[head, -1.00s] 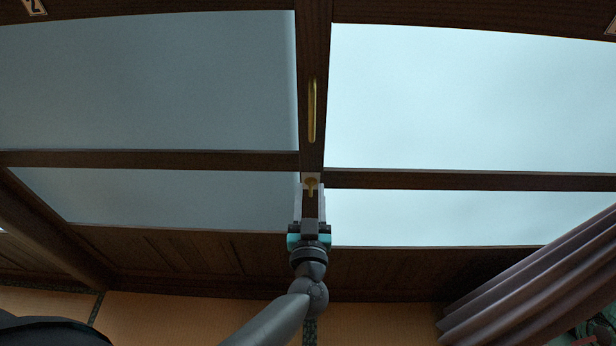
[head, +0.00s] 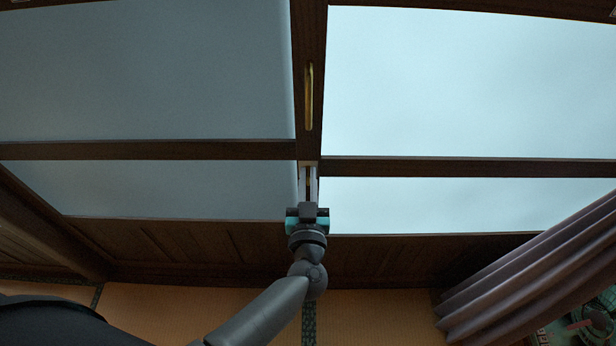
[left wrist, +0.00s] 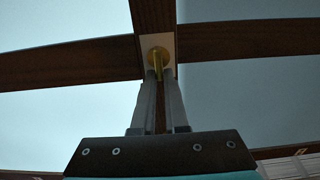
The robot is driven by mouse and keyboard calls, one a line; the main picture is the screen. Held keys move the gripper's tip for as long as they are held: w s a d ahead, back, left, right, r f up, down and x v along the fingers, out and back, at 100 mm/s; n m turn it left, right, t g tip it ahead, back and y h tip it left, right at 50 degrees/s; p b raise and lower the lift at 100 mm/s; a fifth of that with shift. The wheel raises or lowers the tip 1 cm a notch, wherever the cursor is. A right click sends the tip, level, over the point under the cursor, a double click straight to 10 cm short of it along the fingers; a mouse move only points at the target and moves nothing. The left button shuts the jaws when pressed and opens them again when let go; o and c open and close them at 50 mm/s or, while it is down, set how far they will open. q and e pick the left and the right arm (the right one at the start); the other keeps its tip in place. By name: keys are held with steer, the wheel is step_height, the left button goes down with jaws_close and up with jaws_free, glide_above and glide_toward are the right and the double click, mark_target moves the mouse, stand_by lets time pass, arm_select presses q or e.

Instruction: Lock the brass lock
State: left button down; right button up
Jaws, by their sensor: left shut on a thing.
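The brass lock (left wrist: 155,56) shows in the left wrist view as a round gold piece with a narrow upright key-like part, on a pale plate on the dark door post. My left gripper (left wrist: 159,76) is shut on that narrow brass part, its fingers reaching up from below. In the head view my left gripper (head: 308,178) is at the post, just below the crossing rail. There its fingers hide most of the lock, and I cannot make out which way the lock is turned. My right gripper is not in view.
A long brass handle (head: 309,96) stands upright on the door post (head: 310,30) above the lock. Pale panes (head: 470,80) fill both sides. A purple-grey curtain (head: 540,270) hangs at lower right. The tatami floor (head: 180,310) is clear below the door.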

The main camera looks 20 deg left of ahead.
arm_select(q)
steer(key=shift+n, duration=0.3)
steer(key=n, duration=0.6)
steer(key=a+f+n+b, duration=0.1)
steer(key=n, duration=0.4)
steer(key=n+b, duration=0.1)
steer(key=n, duration=0.5)
steer(key=shift+s+a+f+n, duration=0.2)
steer(key=shift+a+f+n, duration=0.1)
steer(key=shift+a+f, duration=0.1)
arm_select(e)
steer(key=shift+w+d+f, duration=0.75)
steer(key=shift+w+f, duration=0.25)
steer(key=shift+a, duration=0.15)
